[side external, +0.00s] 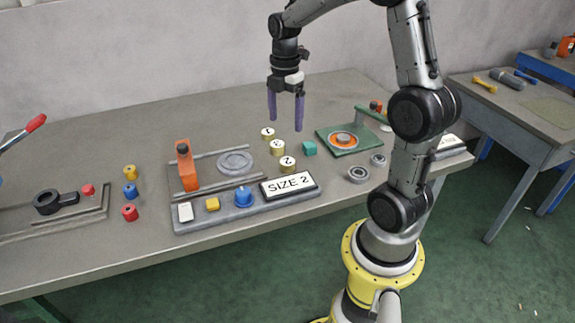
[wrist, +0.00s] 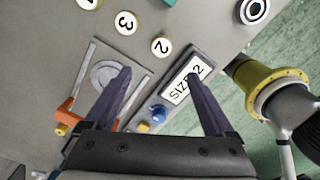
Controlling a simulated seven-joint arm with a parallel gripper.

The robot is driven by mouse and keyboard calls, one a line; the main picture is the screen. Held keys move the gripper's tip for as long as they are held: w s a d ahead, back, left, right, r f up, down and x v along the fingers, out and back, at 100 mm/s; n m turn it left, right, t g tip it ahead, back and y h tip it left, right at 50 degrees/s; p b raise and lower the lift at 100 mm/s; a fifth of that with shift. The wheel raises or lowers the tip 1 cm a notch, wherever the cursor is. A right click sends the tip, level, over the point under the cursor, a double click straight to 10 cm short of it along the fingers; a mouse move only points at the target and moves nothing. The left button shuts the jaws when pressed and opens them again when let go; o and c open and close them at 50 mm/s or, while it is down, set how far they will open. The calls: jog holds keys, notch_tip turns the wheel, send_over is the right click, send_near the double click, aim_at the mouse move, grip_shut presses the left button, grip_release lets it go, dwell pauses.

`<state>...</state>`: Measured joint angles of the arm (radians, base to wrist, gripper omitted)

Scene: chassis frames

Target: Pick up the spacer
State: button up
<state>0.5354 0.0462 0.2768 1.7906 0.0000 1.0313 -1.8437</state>
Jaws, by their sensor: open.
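Three brass spacers with white numbered tops stand upright in a row on the grey table. The spacer marked 2 (side external: 288,164) is nearest the sign; it also shows in the wrist view (wrist: 161,46). The spacer marked 3 (wrist: 125,22) is in the middle, and the one marked 1 (wrist: 88,3) is cut by the wrist view's top edge. The sign (side external: 289,185) reads SIZE 2. My gripper (side external: 285,124) is open and empty, pointing down above the table near the row. Its purple fingers (wrist: 159,75) are wide apart, touching nothing.
Bearings (side external: 358,174) lie near the front edge.

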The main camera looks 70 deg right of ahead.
send_over(287, 161)
notch_tip(287, 161, down, 8)
jog(key=shift+w+a+f, duration=0.1)
jog(key=shift+s+f, duration=0.2)
jog(key=shift+f, duration=2.45)
jog(key=shift+r, duration=0.1)
grip_shut()
